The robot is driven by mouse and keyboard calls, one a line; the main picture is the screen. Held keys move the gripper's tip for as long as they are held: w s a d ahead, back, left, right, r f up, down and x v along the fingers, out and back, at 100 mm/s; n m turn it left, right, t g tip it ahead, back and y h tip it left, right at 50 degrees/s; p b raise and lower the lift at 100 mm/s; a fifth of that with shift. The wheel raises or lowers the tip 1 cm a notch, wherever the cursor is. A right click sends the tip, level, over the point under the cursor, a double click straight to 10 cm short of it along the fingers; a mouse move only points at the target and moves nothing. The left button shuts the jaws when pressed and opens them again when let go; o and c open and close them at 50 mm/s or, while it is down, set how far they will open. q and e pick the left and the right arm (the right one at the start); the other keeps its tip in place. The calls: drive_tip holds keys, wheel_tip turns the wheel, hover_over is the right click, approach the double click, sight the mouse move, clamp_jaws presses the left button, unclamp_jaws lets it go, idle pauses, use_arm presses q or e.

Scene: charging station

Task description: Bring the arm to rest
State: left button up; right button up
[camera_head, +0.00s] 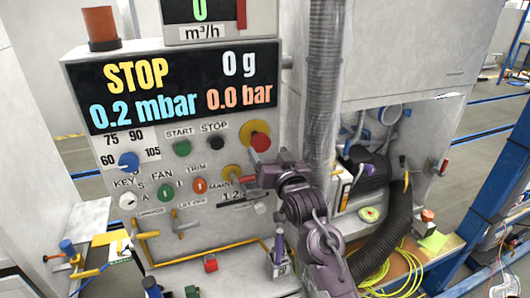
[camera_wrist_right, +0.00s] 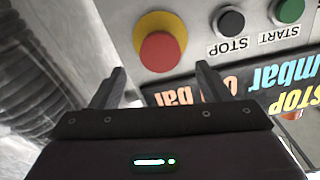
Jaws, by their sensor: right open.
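My right arm (camera_head: 322,238) is purple and comes up from the bottom of the head view. Its forearm crosses in front of the grey ribbed hose and the panel's right edge. My right gripper (camera_head: 250,182) points at the control panel (camera_head: 215,225), just below the red emergency button (camera_head: 260,142). In the wrist view, the right gripper (camera_wrist_right: 161,76) has its two dark fingers apart with nothing between them. The red button on its yellow base (camera_wrist_right: 160,50) shows beyond the fingers; touching cannot be seen. My left gripper is not in view.
The panel carries a display (camera_head: 175,85), a green START button (camera_head: 182,148), a black STOP button (camera_head: 214,143) and several knobs. A grey ribbed hose (camera_head: 323,80) stands close behind my arm. A black hose (camera_head: 388,235) and yellow cable (camera_head: 378,272) lie to the right.

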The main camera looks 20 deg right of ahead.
drive_tip(key=shift+s, duration=0.4)
drive_tip(key=s+f+n+g, duration=0.2)
drive_tip(key=s+f+g, duration=0.4)
drive_tip(key=s+f, duration=0.5)
drive_tip(key=s+a+f+n+g, duration=0.1)
drive_tip(key=s+f+g, duration=0.4)
drive_tip(key=s, duration=0.5)
drive_tip(key=s+f+n+g, duration=0.1)
drive_tip(key=s+f+g, duration=0.3)
drive_tip(key=s+f, duration=0.5)
drive_tip(key=s+f+b, duration=0.1)
drive_tip(key=s+f, duration=0.2)
drive_tip(key=f, duration=2.7)
drive_tip(key=s+d+f+g+b, duration=0.1)
drive_tip(key=s+d+f+g, duration=0.1)
drive_tip(key=s+f, duration=1.5)
drive_tip(key=shift+s+d+f+h, duration=0.35)
drive_tip(key=shift+s+d, duration=0.35)
drive_tip(key=shift+s, duration=0.45)
